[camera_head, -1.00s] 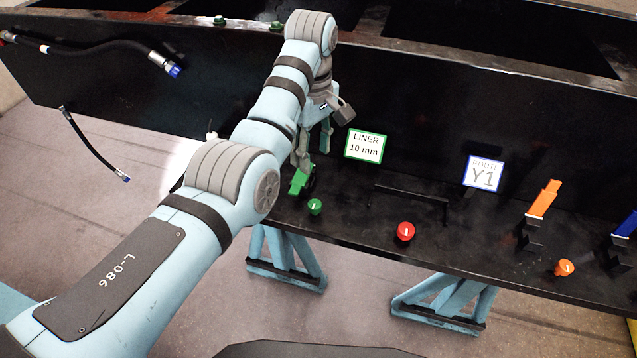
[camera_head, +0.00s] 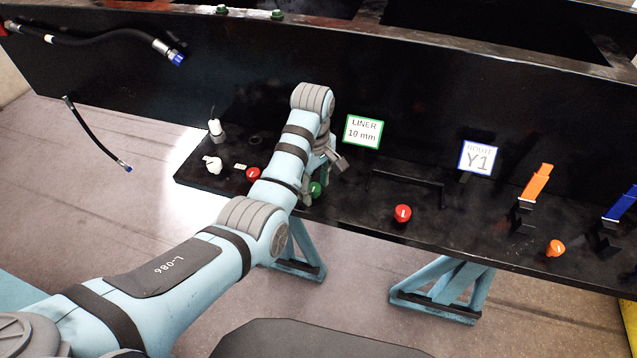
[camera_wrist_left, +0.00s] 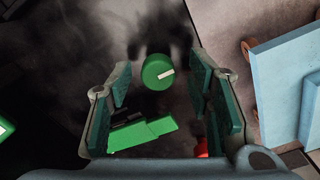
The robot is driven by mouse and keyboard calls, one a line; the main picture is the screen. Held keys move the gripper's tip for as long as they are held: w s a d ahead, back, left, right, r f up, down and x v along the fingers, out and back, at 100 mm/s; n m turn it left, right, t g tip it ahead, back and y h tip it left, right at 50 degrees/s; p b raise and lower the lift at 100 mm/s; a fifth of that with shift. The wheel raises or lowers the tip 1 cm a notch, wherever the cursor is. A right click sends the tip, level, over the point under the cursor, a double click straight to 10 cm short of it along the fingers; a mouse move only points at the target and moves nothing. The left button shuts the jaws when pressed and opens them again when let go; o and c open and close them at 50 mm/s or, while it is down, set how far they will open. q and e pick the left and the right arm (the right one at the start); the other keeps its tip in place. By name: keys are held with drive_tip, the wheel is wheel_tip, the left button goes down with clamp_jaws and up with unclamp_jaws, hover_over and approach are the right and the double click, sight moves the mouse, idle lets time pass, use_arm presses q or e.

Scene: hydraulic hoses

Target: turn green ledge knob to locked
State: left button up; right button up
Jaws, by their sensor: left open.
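The green knob (camera_head: 316,189) with a white pointer mark sits on the black ledge (camera_head: 470,230) near its front edge. In the left wrist view the green knob (camera_wrist_left: 157,72) shows between and beyond the fingertips, with its white mark pointing to the right. My left gripper (camera_wrist_left: 158,85) is open, its two green-padded fingers on either side of the knob and apart from it. In the head view my left gripper (camera_head: 316,180) hangs over the knob and partly covers it. My right gripper is not in view.
A green block-like piece (camera_wrist_left: 142,134) lies between the fingers, nearer the palm in the wrist view. Red knobs (camera_head: 403,213) and an orange knob (camera_head: 556,248) stand along the ledge. A black handle (camera_head: 405,182) and a LINER 10 mm sign (camera_head: 363,132) are to the right.

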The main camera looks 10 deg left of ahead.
use_arm(q)
drive_tip(key=shift+c, duration=1.1)
drive_tip(key=shift+w, duration=0.1)
clamp_jaws()
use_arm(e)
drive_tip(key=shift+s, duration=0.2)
